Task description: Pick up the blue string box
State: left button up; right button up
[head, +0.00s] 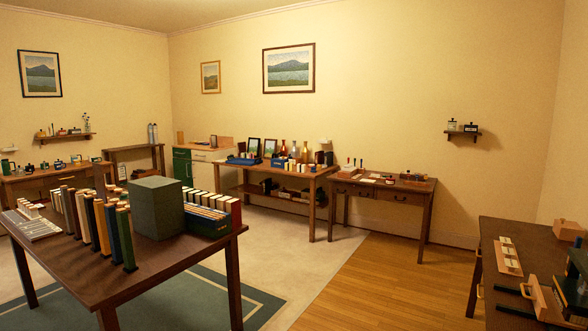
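No thing in the head view can be made out for certain as the blue string box. Small blue items (243,161) lie at the left end of the long wooden table (312,178) by the back wall, too small to identify. Neither of my grippers is in view.
A near table (150,262) at left holds a row of upright books, a large green box (157,207) and a green-sided file box (208,222). A small desk (384,192) stands at the back wall. A dark desk (497,232) is at right. The wooden floor (375,285) between them is clear.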

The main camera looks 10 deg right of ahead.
aim_at(276, 162)
jog(key=i+z, duration=0.2)
jog(key=i, duration=0.3)
jog(key=i+z, duration=0.2)
jog(key=i, duration=0.25)
jog(key=i+j+z, duration=0.25)
jog(key=i, duration=0.25)
jog(key=i+z, duration=0.4)
jog(key=i, duration=2)
jog(key=i+j+u, duration=0.2)
jog(key=i+u, duration=0.15)
jog(key=i, duration=0.9)
jog(key=i+l+u, duration=0.2)
jog(key=i+u, duration=0.15)
jog(key=i, duration=0.95)
jog(key=i+u, duration=0.15)
jog(key=i, duration=0.3)
jog(key=i+l+u, duration=0.2)
jog(key=i, duration=0.25)
jog(key=i+j+z, duration=0.1)
jog(key=z, duration=0.25)
jog(key=i+j+z, duration=0.1)
jog(key=z, duration=0.3)
